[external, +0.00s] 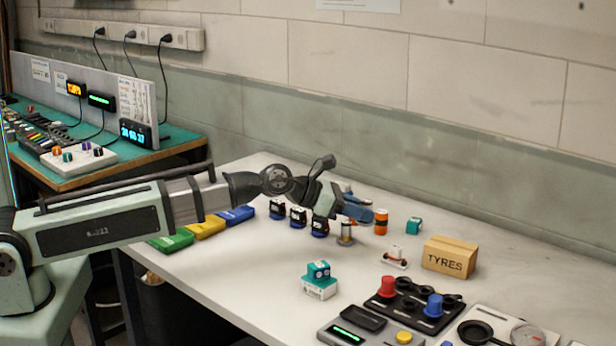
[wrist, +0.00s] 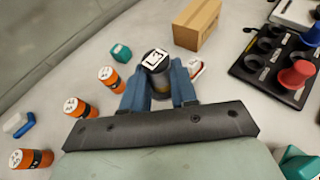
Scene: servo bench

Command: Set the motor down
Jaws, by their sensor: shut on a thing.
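My gripper (external: 350,214) is shut on a dark cylindrical motor, its blue fingers on either side of it. In the wrist view, the motor (wrist: 155,64) stands between the fingertips (wrist: 158,82), with a white marked label on its top. In the external view, the lower part of the motor (external: 345,236) shows below the fingers, close above or on the white bench (external: 245,290). I cannot tell whether it touches the bench. The fingers hide much of its sides.
An orange cylinder (external: 381,222), a teal block (external: 413,226), a small white-and-red piece (external: 395,257) and the TYRES box (external: 449,257) lie to the right. A teal-and-white block (external: 319,280) sits in front. Bench between is clear.

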